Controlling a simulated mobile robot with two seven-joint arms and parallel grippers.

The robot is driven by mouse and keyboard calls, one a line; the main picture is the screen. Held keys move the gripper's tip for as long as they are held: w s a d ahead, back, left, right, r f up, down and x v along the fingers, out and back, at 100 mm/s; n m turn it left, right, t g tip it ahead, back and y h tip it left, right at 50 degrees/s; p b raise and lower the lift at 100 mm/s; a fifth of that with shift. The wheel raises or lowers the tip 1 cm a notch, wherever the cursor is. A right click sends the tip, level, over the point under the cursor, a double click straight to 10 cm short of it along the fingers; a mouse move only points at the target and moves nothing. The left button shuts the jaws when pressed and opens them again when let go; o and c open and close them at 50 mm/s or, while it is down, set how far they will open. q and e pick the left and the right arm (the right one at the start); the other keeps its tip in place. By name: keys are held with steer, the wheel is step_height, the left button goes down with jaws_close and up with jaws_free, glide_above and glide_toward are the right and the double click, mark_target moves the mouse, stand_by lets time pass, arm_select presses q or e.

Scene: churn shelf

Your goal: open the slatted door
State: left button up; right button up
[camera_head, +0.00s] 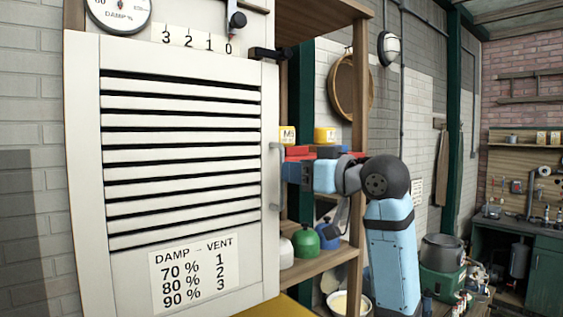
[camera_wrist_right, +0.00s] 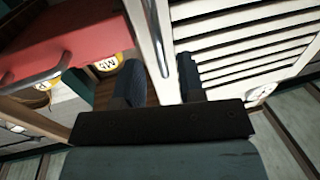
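The slatted door (camera_head: 190,258) is a white louvred panel filling the left of the head view; its slats also show in the wrist view (camera_wrist_right: 250,50). I cannot tell whether it stands slightly ajar. Its upright metal bar handle (camera_head: 275,150) is on its right edge. Contact cannot be told. My left gripper is not in view.
A dark latch-like block (camera_head: 268,54) sits at the door's top right corner. Open shelves right of the door hold yellow containers (camera_head: 325,135) and a green rounded jar (camera_head: 306,243).

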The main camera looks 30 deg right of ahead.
mark_target(282, 202)
steer(key=shift+p+x, duration=0.5)
steer(key=shift+x, duration=1.75)
jaws_close()
